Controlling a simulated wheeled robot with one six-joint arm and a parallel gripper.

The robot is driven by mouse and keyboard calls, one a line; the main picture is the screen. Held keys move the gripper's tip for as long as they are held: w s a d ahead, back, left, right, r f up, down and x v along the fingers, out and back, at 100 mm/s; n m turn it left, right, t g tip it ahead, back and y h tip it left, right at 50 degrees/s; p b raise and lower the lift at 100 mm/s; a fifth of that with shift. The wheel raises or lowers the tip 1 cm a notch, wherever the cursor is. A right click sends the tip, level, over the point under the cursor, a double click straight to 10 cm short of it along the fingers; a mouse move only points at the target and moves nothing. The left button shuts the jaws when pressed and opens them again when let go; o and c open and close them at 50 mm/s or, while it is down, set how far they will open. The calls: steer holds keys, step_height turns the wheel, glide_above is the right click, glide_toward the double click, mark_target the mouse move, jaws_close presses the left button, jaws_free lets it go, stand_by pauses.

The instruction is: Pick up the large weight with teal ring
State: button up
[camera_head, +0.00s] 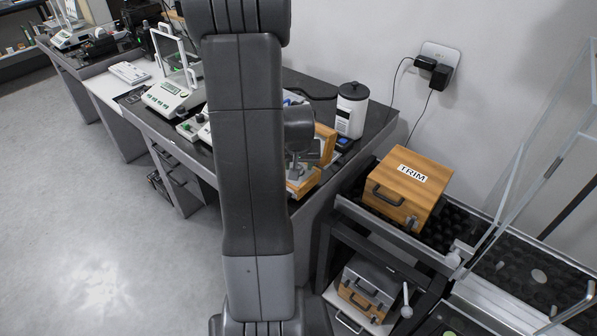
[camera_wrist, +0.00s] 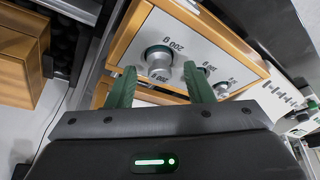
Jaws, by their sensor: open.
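In the wrist view, the large weight (camera_wrist: 159,58) is a silver knob with a dark green-teal ring, seated in a pale panel of a wooden weight box (camera_wrist: 128,37) beside a "200 g" label. My gripper (camera_wrist: 159,69) is open, with one green finger on each side of this weight in the picture. I cannot tell whether the fingers touch it. A smaller weight (camera_wrist: 206,72) with a dark ring sits just right of the right finger, and another small one (camera_wrist: 222,88) is beyond. In the head view, my arm hides most of the wooden box (camera_head: 325,147), and the weight cannot be made out.
A wooden TRIM box (camera_head: 405,187) stands on a dark rack at right, with glass panels (camera_head: 535,150) beyond. A white canister (camera_head: 351,110) stands behind the weight box. A balance (camera_head: 170,97) is on the bench at left. Open floor (camera_head: 90,220) lies left.

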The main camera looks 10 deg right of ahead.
jaws_close()
stand_by(0.3)
